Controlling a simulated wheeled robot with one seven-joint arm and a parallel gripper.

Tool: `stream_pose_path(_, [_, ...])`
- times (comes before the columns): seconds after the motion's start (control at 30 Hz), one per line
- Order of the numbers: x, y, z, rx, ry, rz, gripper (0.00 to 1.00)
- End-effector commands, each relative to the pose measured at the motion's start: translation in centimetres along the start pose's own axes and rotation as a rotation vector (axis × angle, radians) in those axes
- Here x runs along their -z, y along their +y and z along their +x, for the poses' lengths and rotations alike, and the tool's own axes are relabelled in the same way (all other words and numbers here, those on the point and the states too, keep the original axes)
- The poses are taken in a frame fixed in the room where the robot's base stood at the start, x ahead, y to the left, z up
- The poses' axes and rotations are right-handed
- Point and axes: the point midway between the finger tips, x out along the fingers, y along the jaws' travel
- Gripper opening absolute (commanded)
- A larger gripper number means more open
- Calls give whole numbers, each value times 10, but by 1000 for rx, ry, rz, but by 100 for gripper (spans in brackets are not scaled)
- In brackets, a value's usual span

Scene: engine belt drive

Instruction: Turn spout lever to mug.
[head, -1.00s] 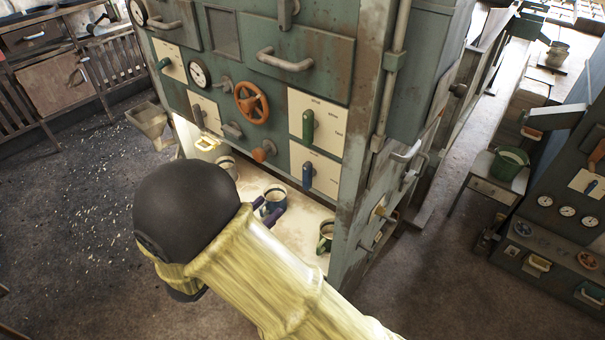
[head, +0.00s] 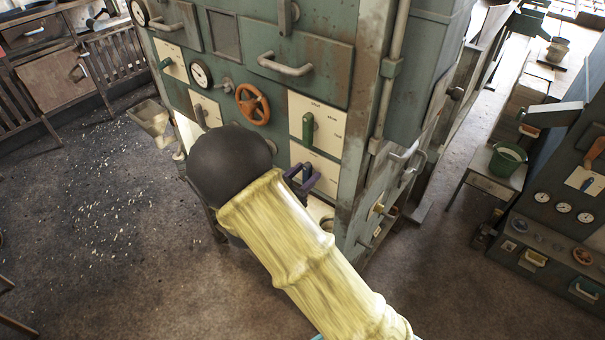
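A pale panel (head: 327,171) on the lower right of the green machine's front carries a blue lever, now almost wholly hidden by my gripper. My gripper (head: 303,181) has purple fingers, which are at this lever in front of the panel. Whether they touch or grasp it is too small to tell. The mugs on the pale shelf (head: 319,208) under the panels are mostly or wholly hidden behind my arm. The orange knob left of the blue lever is hidden too.
An orange handwheel (head: 252,104) and a dial (head: 201,75) are on the machine's front, above my arm. A vertical pipe (head: 391,75) runs along its right corner. A green bucket (head: 508,158) stands on a table at the right.

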Motion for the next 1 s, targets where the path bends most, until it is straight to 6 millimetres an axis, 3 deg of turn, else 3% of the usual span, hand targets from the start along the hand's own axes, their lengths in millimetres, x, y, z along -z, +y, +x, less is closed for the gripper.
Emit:
stream_pose_path(0.17, [0,0,0,0,0,0,40])
stream_pose_path(0.37, [0,0,-1,0,0,1,1])
stream_pose_path(0.73, [-1,0,-1,1,0,29,0])
stream_pose_path(1.0, [-4,1,-1,1,0,147,0])
